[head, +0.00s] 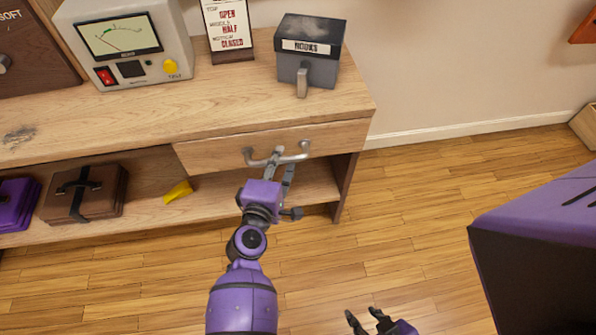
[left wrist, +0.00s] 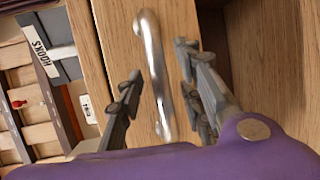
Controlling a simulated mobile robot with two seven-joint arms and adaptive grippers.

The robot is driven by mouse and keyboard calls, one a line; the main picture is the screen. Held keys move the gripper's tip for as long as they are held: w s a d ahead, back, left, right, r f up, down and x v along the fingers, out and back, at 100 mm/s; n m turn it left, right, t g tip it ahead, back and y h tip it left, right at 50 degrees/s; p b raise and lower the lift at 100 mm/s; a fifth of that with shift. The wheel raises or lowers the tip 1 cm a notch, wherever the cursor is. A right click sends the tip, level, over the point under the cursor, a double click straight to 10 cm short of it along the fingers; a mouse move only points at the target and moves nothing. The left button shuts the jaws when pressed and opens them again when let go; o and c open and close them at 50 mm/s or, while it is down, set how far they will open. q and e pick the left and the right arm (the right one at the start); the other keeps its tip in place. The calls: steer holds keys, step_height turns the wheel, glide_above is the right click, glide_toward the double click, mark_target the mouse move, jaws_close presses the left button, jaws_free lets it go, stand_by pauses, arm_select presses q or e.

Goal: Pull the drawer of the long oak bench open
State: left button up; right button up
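The long oak bench (head: 150,112) runs across the upper left of the head view. Its drawer (head: 220,150) is at the right end under the top and looks shut. A curved metal handle (head: 297,155) is on the drawer front; it also shows in the left wrist view (left wrist: 154,65). My left gripper (head: 279,160) is at the handle. In the left wrist view its two fingers stand apart on either side of the handle bar, with gaps visible, not closed on it. My right gripper (head: 369,319) is low in the head view, fingers apart and empty, away from the bench.
On the bench top stand a grey HOOKS box (head: 308,65), a sign (head: 229,30) and a meter (head: 128,45). The lower shelf holds a brown case (head: 87,193), a purple case (head: 14,203) and a yellow piece (head: 178,192). The wooden floor (head: 420,190) right of the bench is clear.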

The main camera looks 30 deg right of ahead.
arm_select(q)
steer(key=shift+w+d+f, duration=0.1)
steer(key=shift+w+d, duration=0.15)
steer(key=shift+w, duration=0.05)
jaws_close()
steer(key=shift+s, duration=0.1)
